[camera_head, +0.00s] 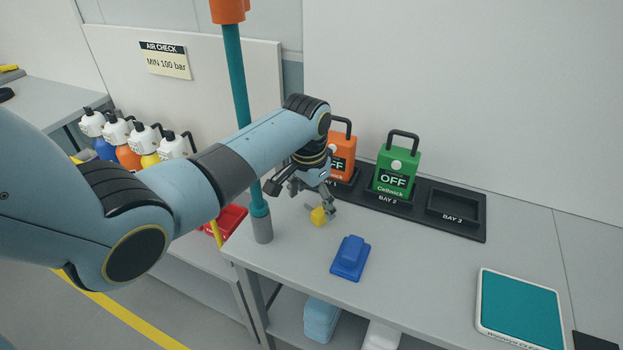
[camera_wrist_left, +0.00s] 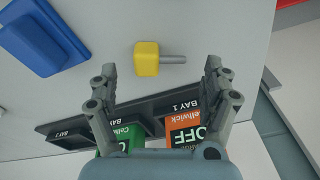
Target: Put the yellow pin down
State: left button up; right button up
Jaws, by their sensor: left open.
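The yellow pin (camera_head: 318,217), a yellow block with a grey shaft, lies on the grey worktop (camera_head: 290,258). In the left wrist view the yellow pin (camera_wrist_left: 147,58) lies ahead of the fingertips, its shaft pointing right. My left gripper (camera_head: 305,208) is just beside and above the pin in the head view. In the left wrist view my left gripper (camera_wrist_left: 165,75) is open, with its two fingers spread apart and nothing between them. Whether a finger touches the pin is hard to tell, but they look apart. My right gripper is not in view.
A blue block-like object (camera_head: 350,258) lies right of the pin. Behind stands a black bay rack (camera_head: 470,228) with orange (camera_head: 342,152) and green (camera_head: 398,165) units in it; Bay 3 is empty. A teal post (camera_head: 241,90) rises at the left edge. A teal-topped pad (camera_head: 520,310) lies right.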

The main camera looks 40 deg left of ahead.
aim_at(311, 223)
pick_arm(q)
notch_tip(311, 223, up, 9)
jog(key=s, duration=0.1)
jog(key=shift+s+d, duration=0.1)
dwell(0.6)
